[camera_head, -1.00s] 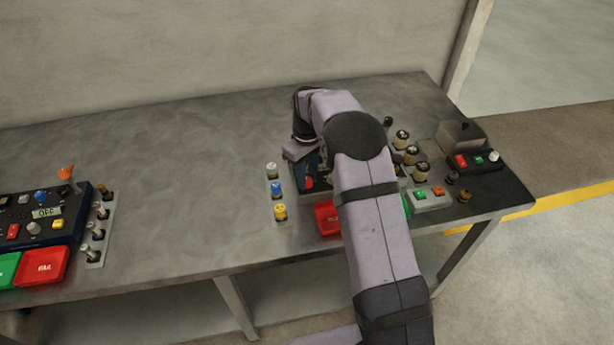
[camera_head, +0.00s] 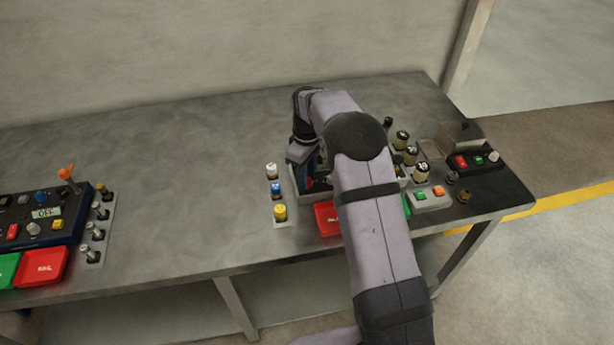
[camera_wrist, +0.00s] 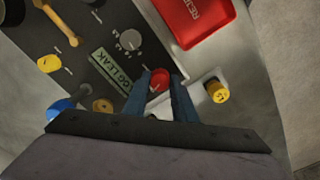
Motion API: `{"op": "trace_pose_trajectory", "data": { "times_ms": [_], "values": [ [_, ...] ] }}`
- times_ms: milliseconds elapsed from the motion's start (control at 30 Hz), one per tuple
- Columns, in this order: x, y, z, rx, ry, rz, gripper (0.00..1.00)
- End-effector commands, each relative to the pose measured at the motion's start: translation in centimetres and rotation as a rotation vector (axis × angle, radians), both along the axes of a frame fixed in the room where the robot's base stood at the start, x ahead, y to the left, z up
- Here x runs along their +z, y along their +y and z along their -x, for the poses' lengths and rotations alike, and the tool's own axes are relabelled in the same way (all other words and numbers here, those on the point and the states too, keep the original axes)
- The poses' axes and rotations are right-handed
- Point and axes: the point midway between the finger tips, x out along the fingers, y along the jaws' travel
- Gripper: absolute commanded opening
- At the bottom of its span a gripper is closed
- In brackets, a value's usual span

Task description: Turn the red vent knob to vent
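The red vent knob (camera_wrist: 160,80) is on the dark panel (camera_wrist: 88,56), in the middle of the wrist view. My gripper (camera_wrist: 161,78) reaches down to it, with one blue-grey finger on each side. The knob fills the narrow gap between the fingertips, so the gripper looks shut on it. In the head view my gripper (camera_head: 303,165) is over the right-hand unit, and my arm hides most of that panel. Markings around the red knob are not readable.
A grey dial knob (camera_wrist: 130,40), a yellow button (camera_wrist: 48,63) and an orange lever (camera_wrist: 64,24) are near. A red tray (camera_wrist: 196,18) and yellow-capped peg (camera_wrist: 217,92) lie right of the fingers. The table's middle (camera_head: 180,190) is clear.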

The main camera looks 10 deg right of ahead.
Motion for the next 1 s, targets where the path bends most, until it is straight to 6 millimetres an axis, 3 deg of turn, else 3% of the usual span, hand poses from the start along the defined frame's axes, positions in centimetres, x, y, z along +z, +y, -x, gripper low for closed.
{"op": "trace_pose_trajectory", "data": {
  "times_ms": [33,67,467,1000],
  "values": [
    [0.1,0.0,-0.1,0.001,-0.004,0.000,0.36],
    [0.1,0.0,-0.1,0.001,-0.004,0.000,0.43],
    [0.4,0.0,-0.1,-0.001,-0.003,0.000,0.43],
    [6.6,0.0,-0.1,0.000,-0.004,0.000,0.43]
  ]
}}
